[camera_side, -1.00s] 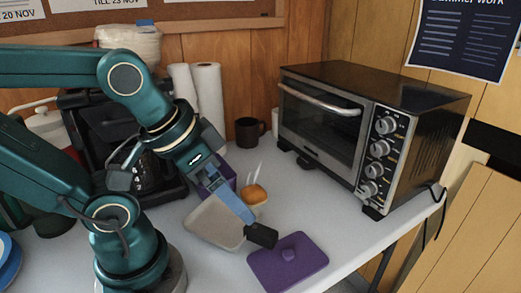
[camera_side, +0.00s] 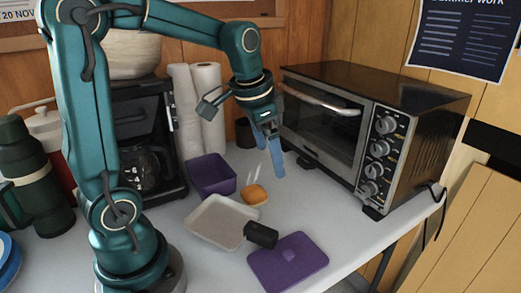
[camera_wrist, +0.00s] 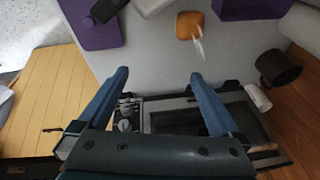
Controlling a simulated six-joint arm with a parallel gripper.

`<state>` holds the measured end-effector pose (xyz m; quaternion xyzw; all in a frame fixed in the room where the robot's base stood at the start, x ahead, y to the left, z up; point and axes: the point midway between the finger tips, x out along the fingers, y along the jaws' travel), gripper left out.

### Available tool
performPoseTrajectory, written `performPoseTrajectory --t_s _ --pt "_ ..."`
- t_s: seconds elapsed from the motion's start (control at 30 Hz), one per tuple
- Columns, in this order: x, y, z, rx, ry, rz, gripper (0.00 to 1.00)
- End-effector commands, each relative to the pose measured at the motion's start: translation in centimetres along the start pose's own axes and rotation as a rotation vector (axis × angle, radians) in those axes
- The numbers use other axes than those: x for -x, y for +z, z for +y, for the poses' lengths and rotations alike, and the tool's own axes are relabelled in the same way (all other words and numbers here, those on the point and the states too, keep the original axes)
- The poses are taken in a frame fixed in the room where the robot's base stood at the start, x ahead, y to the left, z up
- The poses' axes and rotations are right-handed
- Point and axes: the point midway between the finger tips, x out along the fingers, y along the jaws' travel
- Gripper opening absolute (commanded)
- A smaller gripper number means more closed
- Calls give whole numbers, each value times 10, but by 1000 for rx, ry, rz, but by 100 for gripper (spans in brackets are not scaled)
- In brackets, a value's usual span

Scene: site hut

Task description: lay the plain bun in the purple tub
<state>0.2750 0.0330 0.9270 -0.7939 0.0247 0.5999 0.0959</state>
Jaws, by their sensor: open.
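The plain bun (camera_side: 254,195) is a small orange-brown roll on the white table; thin pale streaks stand above it. In the wrist view the bun (camera_wrist: 188,25) is near the top, beyond my fingertips. The purple tub (camera_side: 211,175) stands open just behind and left of the bun in the side view; I cannot see whether anything lies in it. Part of the tub (camera_wrist: 250,7) shows at the wrist view's top right. My gripper (camera_side: 273,160) is open and empty, raised above the table in front of the oven. Its two blue fingers (camera_wrist: 159,76) are wide apart.
A pale shallow pan (camera_side: 210,222) with a black handle (camera_side: 261,235) lies in front of the tub. A purple lid (camera_side: 288,263) lies nearer the front edge. The toaster oven (camera_side: 350,130) stands close on the right. A dark mug (camera_side: 244,133) stands behind, near paper rolls (camera_side: 208,105).

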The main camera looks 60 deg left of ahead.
Motion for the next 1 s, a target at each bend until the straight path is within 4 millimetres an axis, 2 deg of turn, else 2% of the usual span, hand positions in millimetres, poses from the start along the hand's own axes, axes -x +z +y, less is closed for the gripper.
performPoseTrajectory --t_s 0.03,0.2,0.37,0.57,1.0 --pt "-14 -2 -12 14 9 -40 100" --pt "-59 2 -44 63 42 -146 100" --pt "-92 16 -62 128 77 -227 100" --pt "-111 32 -66 169 104 -279 100" --pt "-154 44 -61 171 103 -278 100"
